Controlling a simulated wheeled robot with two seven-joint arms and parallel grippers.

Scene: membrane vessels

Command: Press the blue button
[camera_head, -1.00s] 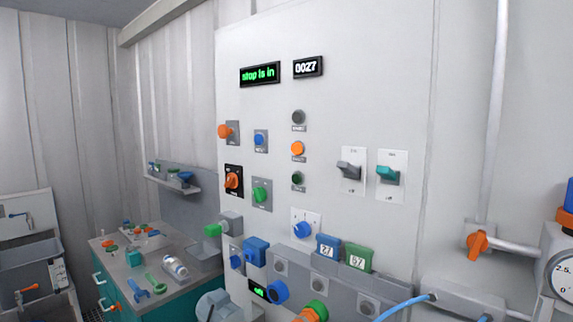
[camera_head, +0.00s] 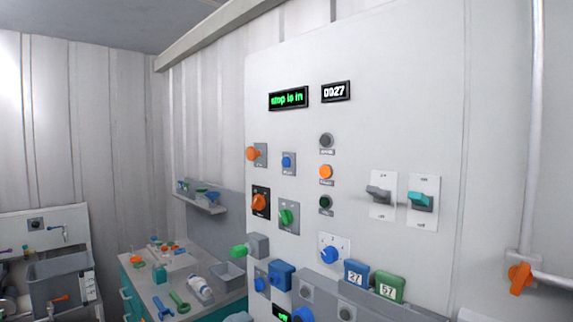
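A small blue button (camera_head: 287,162) on a grey plate sits on the white control panel (camera_head: 390,110), right of an orange mushroom button (camera_head: 254,154) and above a green knob (camera_head: 287,217). Other blue controls show lower down: a round blue dial (camera_head: 329,255) on a white plate and a blue knob (camera_head: 260,284) at the lower left of the panel. Neither of my grippers is in view.
A green display (camera_head: 288,98) and a counter reading 0027 (camera_head: 336,91) are at the top. Two lever switches (camera_head: 379,194) are at right. A teal bench (camera_head: 135,303) with tools and a sink (camera_head: 62,280) stand left. An orange valve handle (camera_head: 520,277) is at far right.

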